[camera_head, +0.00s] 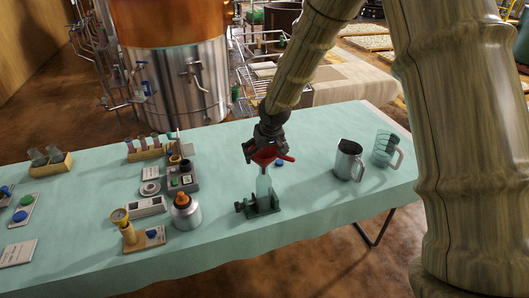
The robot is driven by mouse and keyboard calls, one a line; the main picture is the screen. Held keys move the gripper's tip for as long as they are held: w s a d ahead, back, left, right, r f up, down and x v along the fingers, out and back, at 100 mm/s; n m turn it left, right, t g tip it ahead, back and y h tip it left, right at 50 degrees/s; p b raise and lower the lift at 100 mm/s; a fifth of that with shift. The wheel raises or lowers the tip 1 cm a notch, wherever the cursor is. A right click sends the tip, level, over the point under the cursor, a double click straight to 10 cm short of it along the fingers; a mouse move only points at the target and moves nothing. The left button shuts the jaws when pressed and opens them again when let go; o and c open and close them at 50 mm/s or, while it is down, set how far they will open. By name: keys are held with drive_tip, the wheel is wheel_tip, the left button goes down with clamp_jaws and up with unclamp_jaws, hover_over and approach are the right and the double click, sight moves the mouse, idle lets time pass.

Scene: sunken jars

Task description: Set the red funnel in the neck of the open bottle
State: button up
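My gripper (264,147) points down over the middle of the table, shut on the red funnel (267,156). A red tab of the funnel sticks out to the right of the fingers. The clear, pale bottle (264,187) stands upright directly below the funnel in the picture, held at its base in a dark green clamp or vise (262,204). The fingers and funnel cover the bottle's mouth. I cannot tell whether the funnel's stem is in the neck or just above it.
The table (315,185) is clear between bottle and pitcher.

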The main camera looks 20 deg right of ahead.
drive_tip(key=shift+o, duration=0.3)
drive_tip(key=shift+d+f, duration=0.1)
drive_tip(key=shift+f, duration=0.25)
drive_tip(key=shift+v, duration=5.9)
drive_tip(key=shift+w, duration=0.1)
